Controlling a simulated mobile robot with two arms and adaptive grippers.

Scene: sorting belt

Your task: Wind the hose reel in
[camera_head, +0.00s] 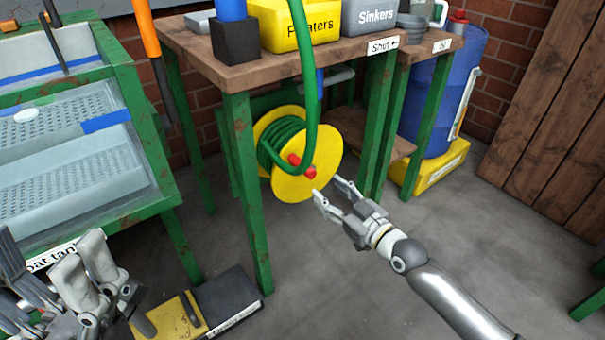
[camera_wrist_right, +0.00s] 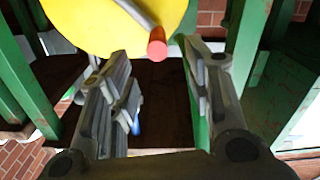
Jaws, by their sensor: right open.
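The hose reel (camera_head: 325,150) has yellow discs and hangs under the wooden table, with green hose (camera_head: 285,140) wound on it. One length of hose runs up from the reel past the table edge. A red-tipped crank handle (camera_head: 310,172) sticks out from the front disc; its red knob also shows in the right wrist view (camera_wrist_right: 157,45). My right gripper (camera_head: 328,190) is open and empty, just below and right of the knob. In the wrist view the knob appears between the fingertips, apart from them. My left gripper (camera_head: 84,262) is at the lower left, its opening unclear.
Green table legs (camera_head: 245,190) stand on both sides of the reel. The table top (camera_head: 222,74) carries yellow and grey bins. A blue barrel (camera_head: 450,90) stands at right on a yellow base. A dark box (camera_head: 228,300) lies on the floor at lower left.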

